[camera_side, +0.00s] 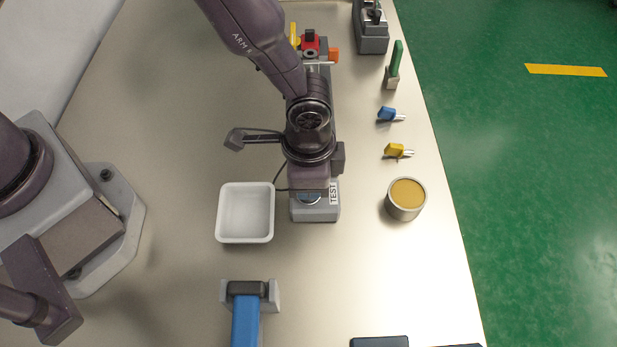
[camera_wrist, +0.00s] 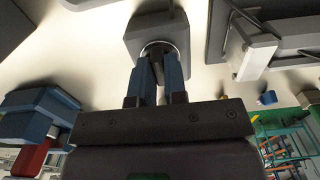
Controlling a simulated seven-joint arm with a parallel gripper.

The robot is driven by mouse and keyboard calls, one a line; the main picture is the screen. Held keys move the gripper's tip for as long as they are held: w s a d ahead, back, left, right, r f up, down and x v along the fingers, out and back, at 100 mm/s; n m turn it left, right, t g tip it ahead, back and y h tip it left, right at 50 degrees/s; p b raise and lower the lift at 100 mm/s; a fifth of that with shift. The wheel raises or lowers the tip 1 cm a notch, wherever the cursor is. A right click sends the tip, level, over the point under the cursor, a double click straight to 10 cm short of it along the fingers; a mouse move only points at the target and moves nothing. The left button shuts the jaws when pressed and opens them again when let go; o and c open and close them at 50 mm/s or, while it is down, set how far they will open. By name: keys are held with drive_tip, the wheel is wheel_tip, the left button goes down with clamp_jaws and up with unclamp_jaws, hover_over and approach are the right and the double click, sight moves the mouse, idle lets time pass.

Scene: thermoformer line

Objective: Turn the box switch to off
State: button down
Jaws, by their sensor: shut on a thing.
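The box switch is a grey box (camera_side: 328,214) marked TEST, standing on the table under my wrist in the side view. In the wrist view its grey housing (camera_wrist: 150,22) is at the top, with a round metal-rimmed dial on its face. My gripper (camera_wrist: 159,58) reaches that dial, its two dark blue fingers close together and shut on the switch's knob. The knob is mostly hidden between the fingers, so I cannot tell which way it points. In the side view my wrist covers most of the box, and the fingertips are hard to make out.
A white tray (camera_side: 246,238) is left of the box and a round tan-filled container (camera_side: 405,199) is right. Yellow (camera_side: 394,150) and blue (camera_side: 386,114) small parts and a green-handled piece (camera_side: 396,58) line the right edge. A blue-handled tool (camera_side: 246,322) stands in front.

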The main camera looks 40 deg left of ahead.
idle(0.5)
drive_tip(key=c, duration=1.2)
unclamp_jaws()
drive_tip(key=shift+o, duration=0.2)
wheel_tip(320, 180, up, 13)
drive_tip(key=s+a+r+n+t, duration=0.2)
drive_tip(key=s+a+r+n, duration=0.2)
drive_tip(key=a, duration=0.8)
drive_tip(key=s+a+r+n+t, duration=0.3)
drive_tip(key=s+a+r+n, duration=0.2)
drive_tip(key=a+r, duration=0.7)
drive_tip(key=s+r, duration=0.1)
drive_tip(key=s, duration=0.1)
drive_tip(key=shift+s+a+r+t, duration=0.15)
drive_tip(key=shift+s+a+t, duration=0.15)
drive_tip(key=shift+s, duration=0.05)
